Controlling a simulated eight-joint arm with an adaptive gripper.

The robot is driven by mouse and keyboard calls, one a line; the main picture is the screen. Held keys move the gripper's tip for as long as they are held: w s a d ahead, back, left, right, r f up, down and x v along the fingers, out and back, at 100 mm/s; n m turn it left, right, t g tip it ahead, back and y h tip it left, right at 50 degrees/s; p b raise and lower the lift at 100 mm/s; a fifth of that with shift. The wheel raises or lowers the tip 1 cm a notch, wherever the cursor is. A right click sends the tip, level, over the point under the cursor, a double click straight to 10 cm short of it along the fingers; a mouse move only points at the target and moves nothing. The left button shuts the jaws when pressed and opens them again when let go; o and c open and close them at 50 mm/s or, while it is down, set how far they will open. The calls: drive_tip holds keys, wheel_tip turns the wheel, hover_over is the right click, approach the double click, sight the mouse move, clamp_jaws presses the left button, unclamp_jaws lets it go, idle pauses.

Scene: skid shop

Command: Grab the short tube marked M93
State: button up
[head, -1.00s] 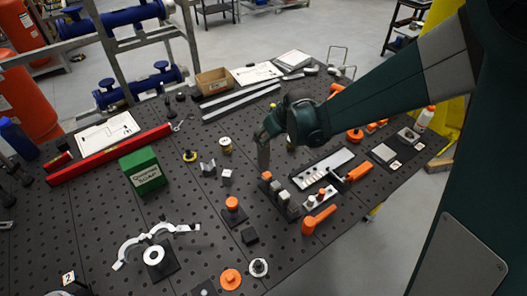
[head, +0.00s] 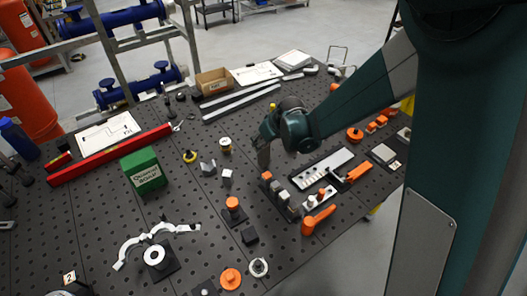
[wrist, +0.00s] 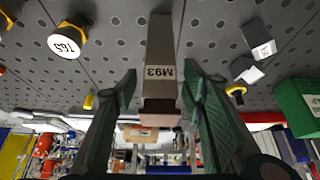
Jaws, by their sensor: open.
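The short tube marked M93 (wrist: 161,42) is a grey-brown square tube with a white label. It fills the middle of the wrist view, its near end lying between my fingers. My gripper (wrist: 160,82) is open, with one green-padded finger on each side of the tube; I cannot tell whether either touches it. In the head view my gripper (head: 264,143) is over the middle of the dark perforated table. A grey upright shape shows below it, and I cannot tell there where finger ends and tube begins.
A green box (head: 145,171) and a red bar (head: 110,155) are on the left of the table (head: 85,225). Black blocks with orange-topped parts (head: 232,204) and a light plate fixture (head: 322,168) stand nearby. A labelled round part (wrist: 66,42) shows in the wrist view.

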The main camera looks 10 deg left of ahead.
idle(0.5)
clamp_jaws()
drive_tip(key=shift+r, duration=0.15)
drive_tip(key=shift+r, duration=4.85)
